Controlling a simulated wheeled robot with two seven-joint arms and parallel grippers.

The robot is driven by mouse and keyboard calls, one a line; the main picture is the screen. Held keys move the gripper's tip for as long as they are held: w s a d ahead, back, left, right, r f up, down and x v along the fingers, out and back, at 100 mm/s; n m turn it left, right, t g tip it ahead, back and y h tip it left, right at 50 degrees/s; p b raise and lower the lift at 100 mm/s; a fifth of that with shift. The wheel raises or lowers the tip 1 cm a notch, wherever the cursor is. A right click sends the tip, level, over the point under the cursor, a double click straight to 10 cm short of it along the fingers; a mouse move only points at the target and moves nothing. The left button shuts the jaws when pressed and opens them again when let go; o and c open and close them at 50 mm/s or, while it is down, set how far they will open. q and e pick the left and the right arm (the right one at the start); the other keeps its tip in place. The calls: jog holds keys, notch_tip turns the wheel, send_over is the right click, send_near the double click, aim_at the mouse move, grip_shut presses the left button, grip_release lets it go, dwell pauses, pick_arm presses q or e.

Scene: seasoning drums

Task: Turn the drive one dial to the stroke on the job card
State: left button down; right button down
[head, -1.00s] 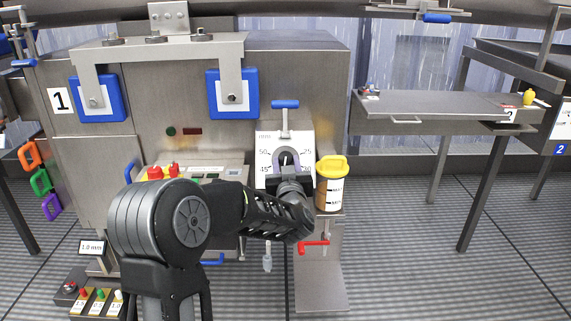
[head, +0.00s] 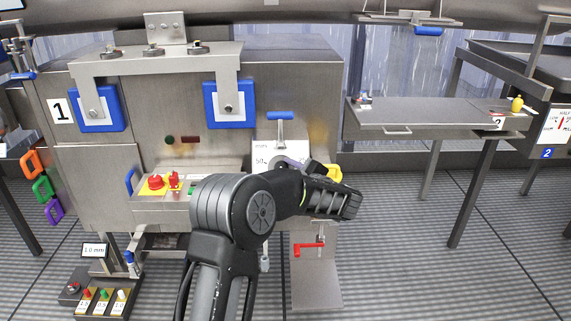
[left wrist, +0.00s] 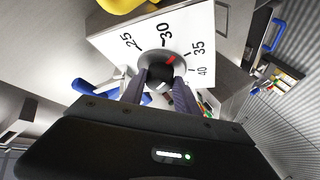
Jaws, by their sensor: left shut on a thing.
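The drive one dial (left wrist: 150,62) is a dark round knob on a white plate marked in mm (left wrist: 112,45). The left wrist view shows 25, 30, 35 and 40 around it. Its red mark points between 30 and 35. My left gripper (left wrist: 160,84) is shut on the dial, one finger on each side. In the head view the white scale plate (head: 262,150) shows on machine 1, but my arm hides most of the dial and my fingertips. I cannot make out the job card for drive one. My right gripper is not in view.
A yellow-lidded jar (head: 335,172) is mostly hidden behind my forearm. A blue T-handle (head: 280,116) stands above the scale plate, and a red crank (head: 309,249) is below. A 1.0 mm display (head: 95,250) stands at left. A grey table (head: 430,112) is at right.

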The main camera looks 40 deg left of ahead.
pick_arm(q)
jog(key=n+p, duration=0.1)
jog(key=n+g+p, duration=0.1)
jog(key=shift+w+r+n+g+h+p, duration=0.15)
jog(key=shift+r+n+g+h+p, duration=0.15)
jog(key=shift+r+n+h, duration=0.1)
jog(key=shift+f+n+g+h+p, duration=0.1)
jog(key=shift+n+g+h+p, duration=0.3)
jog(key=shift+n+p, duration=0.65)
jog(key=c, duration=0.9)
grip_release()
jog(key=v, duration=0.7)
jog(key=shift+d+p, duration=0.35)
jog(key=shift+p, duration=0.1)
